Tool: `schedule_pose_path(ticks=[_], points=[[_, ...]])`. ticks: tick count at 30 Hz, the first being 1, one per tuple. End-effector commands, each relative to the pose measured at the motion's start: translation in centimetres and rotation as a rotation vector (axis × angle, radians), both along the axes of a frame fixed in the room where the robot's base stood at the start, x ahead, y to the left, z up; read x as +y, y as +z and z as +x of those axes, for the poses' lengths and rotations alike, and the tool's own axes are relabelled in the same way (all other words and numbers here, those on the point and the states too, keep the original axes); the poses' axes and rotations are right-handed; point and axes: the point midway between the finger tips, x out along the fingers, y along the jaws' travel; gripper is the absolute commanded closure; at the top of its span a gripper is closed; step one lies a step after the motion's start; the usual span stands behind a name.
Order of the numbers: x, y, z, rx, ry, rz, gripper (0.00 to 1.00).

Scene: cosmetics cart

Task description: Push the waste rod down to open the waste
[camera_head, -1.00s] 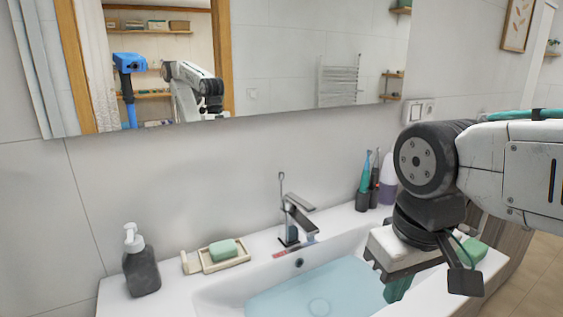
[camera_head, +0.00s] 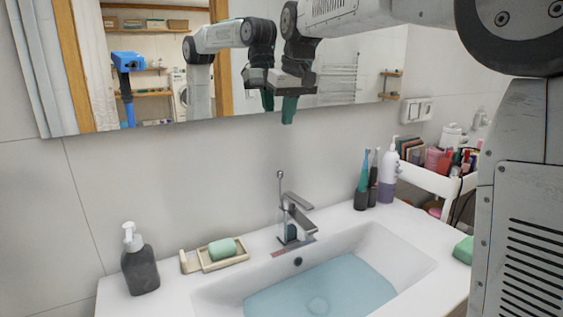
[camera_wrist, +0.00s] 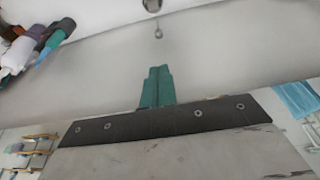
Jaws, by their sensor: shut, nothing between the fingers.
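The waste rod (camera_head: 281,190) is a thin upright metal rod with a small round knob, standing behind the chrome faucet (camera_head: 297,218). Its knob also shows in the wrist view (camera_wrist: 158,34), just beyond my fingertips and beside part of the faucet. My gripper (camera_head: 288,120) has green fingers pressed together and empty. It hangs fingers down in front of the mirror's lower edge, above the rod and apart from it. The closed fingers point toward the knob in the wrist view (camera_wrist: 158,70).
A dark soap dispenser (camera_head: 140,265) and a tray (camera_head: 224,264) with green soap stand left of the faucet. Toothbrushes (camera_head: 363,185) and a lilac bottle (camera_head: 388,178) stand to the right. A cart (camera_head: 430,180) with cosmetics is beyond. The mirror (camera_head: 340,75) is close behind my gripper.

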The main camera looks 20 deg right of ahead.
Motion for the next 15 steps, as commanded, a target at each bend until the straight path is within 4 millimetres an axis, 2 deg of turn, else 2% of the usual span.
schedule_pose_path(ticks=[3, 11, 15], points=[[0.06, 0.09, 0.59, -0.004, 0.003, 0.000, 1.00], [0.06, 0.05, 0.53, -0.003, 0.003, 0.000, 1.00], [0.10, -0.69, 0.71, -0.001, 0.003, -0.001, 1.00]])
